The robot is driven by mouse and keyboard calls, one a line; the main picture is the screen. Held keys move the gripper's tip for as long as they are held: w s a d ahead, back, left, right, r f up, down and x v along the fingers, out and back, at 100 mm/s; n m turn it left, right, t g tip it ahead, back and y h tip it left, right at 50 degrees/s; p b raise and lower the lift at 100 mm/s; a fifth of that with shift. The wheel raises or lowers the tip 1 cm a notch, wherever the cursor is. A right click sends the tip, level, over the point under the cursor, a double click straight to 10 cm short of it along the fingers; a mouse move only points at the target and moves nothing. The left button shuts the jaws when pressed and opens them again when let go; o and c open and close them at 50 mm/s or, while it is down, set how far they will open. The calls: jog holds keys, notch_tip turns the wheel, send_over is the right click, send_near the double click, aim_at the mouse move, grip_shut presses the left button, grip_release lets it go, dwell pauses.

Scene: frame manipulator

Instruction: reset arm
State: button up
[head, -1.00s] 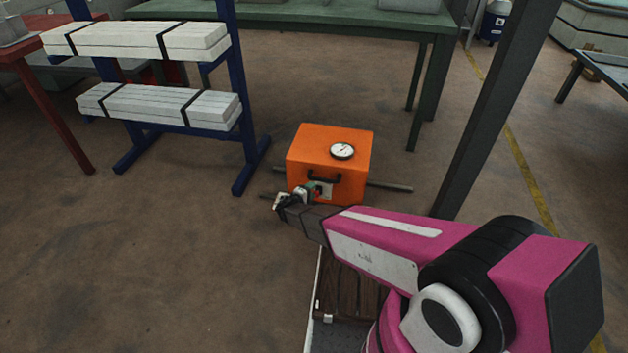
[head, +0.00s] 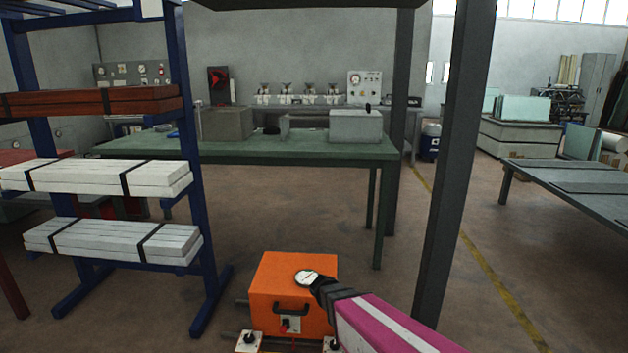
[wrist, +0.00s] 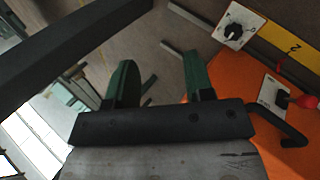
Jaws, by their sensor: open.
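My gripper (wrist: 160,68) is open in the wrist view. Its two green fingers stand apart with nothing between them and bare floor beyond. In the head view my pink arm rises from the lower right, and its dark end overlaps the right side of an orange box (head: 270,290). The fingers cannot be made out there. In the wrist view the orange box (wrist: 230,90) fills the right side, beside the gripper.
A blue rack (head: 181,120) with strapped white and red-brown bars stands at left. A green table (head: 290,150) is behind the box. A dark post (head: 455,170) rises right of my arm. A grey table (head: 585,185) stands far right. Floor is open between post and grey table.

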jog(key=s+d+r+m+g+y, duration=0.1)
jog(key=s+d+r+m+y, duration=0.2)
jog(key=s+d+r+y, duration=0.3)
notch_tip(320, 180, up, 4)
jog(key=shift+s+d+r+m+g+y, duration=0.15)
jog(key=shift+s+d+m+g+y, duration=0.25)
jog(key=shift+s, duration=0.7)
jog(key=shift+a, duration=0.15)
dwell(0.6)
